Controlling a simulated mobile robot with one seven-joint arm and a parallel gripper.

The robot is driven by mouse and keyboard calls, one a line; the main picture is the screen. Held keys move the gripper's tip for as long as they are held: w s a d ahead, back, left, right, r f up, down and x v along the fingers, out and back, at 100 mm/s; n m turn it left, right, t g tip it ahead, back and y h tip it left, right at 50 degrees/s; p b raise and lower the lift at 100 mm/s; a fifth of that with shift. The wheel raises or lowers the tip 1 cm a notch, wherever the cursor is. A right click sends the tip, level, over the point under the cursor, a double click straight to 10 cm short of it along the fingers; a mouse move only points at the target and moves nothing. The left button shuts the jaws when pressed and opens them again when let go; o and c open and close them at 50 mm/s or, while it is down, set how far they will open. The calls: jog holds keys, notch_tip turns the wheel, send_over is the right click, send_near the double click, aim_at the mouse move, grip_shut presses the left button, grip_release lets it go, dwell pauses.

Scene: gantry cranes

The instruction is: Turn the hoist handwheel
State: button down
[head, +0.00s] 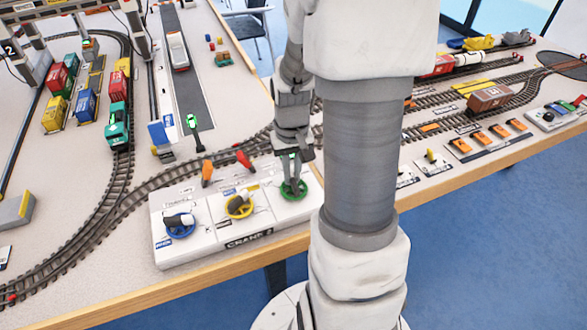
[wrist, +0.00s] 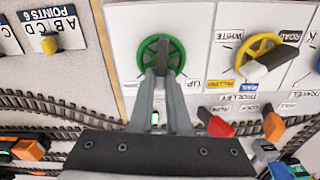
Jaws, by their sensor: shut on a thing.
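A green handwheel (head: 300,192) sits at the right end of the white crane control panel (head: 205,250). In the wrist view the green wheel (wrist: 175,46) stands on the panel by the label "UP". My gripper (head: 291,181) reaches down to it from above. In the wrist view my gripper (wrist: 161,73) has its fingertips close together at the wheel's lower side, shut on part of it.
A yellow handwheel (head: 239,207) and a blue handwheel (head: 180,231) stand left of the green one. An orange lever (head: 207,172) and a red lever (head: 244,160) rise behind them. Model tracks (head: 90,215) run behind the panel.

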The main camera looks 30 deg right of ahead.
jog(key=shift+w+a+n, duration=0.1)
jog(key=shift+n, duration=0.7)
jog(key=c, duration=0.9)
grip_release()
jog(key=shift+r, duration=0.1)
notch_tip(320, 180, up, 17)
jog(key=p, duration=0.4)
jog(key=shift+r+p, duration=0.15)
jog(key=shift+p, duration=0.2)
